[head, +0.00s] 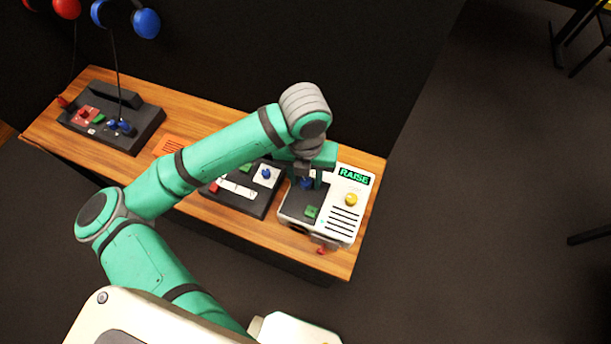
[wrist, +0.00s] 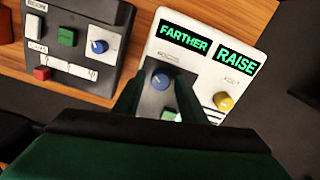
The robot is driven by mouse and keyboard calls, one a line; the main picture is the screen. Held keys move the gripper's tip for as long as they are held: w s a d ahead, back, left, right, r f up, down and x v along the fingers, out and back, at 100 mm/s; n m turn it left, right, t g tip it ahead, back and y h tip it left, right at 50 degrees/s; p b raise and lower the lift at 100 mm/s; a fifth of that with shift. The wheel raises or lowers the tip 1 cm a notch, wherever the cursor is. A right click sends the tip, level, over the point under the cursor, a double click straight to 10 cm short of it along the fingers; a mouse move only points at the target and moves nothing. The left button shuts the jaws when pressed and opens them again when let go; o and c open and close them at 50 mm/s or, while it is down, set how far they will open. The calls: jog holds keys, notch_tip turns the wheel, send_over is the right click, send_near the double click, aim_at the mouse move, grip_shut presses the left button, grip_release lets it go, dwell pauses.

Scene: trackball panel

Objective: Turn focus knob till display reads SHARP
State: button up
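A white and dark panel unit (head: 348,225) stands at the right end of the wooden bench. In the wrist view its two green-lit displays read FARTHER (wrist: 185,39) and RAISE (wrist: 236,61). It carries a blue knob (wrist: 160,80) and a yellow knob (wrist: 223,101); the yellow one also shows in the head view (head: 351,199). The small knob labels are too blurred to tell which is focus. My gripper (head: 305,177) is open above the blue knob, its fingers (wrist: 158,88) apart on either side of it in the wrist view. Contact cannot be told.
A dark panel (wrist: 72,50) with a blue knob, a green button and a red switch sits just left. Another dark console (head: 112,122) stands at the bench's far left. Red and blue headsets (head: 146,22) hang behind.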

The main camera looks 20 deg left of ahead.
grip_shut()
jog(key=m, duration=0.4)
jog(key=shift+a+m, duration=0.1)
jog(key=shift+m, duration=0.2)
jog(key=shift+w+m, duration=0.1)
jog(key=shift+m, duration=2.2)
jog(key=shift+o, duration=1.1)
grip_release()
